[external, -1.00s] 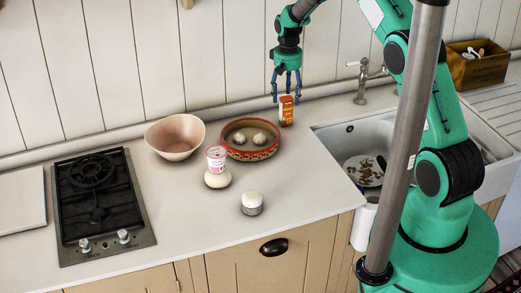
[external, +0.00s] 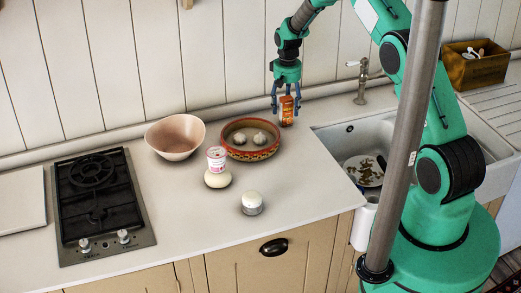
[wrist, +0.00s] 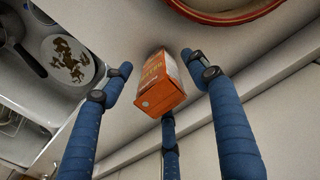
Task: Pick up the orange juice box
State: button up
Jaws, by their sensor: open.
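The orange juice box (external: 287,110) stands on the counter between the patterned bowl and the sink. In the wrist view the box (wrist: 160,85) shows its orange side and top between my fingers. My gripper (external: 286,104) is open, with blue fingers reaching down around the upper part of the box. In the wrist view the open gripper (wrist: 160,80) has one finger to the left, one to the right and one below the box. I cannot tell whether any finger touches it.
The patterned bowl (external: 229,149) with garlic-like bulbs stands close to the left of the box. The sink (external: 330,141) with a plate in it is to the right. The wall is close behind. A pink bowl (external: 174,137) and a yogurt cup (external: 216,160) stand farther left.

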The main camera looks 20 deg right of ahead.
aim_at(287, 111)
jog(key=shift+f, duration=1.65)
jog(key=c, duration=1.4)
jog(key=shift+r, duration=0.1)
jog(key=shift+c, duration=0.2)
jog(key=shift+r, duration=1.6)
jog(key=s+r+b, duration=0.1)
jog(key=s+b, duration=0.1)
jog(key=s, duration=1.4)
jog(key=shift+d+r, duration=0.3)
jog(key=shift+r, duration=0.05)
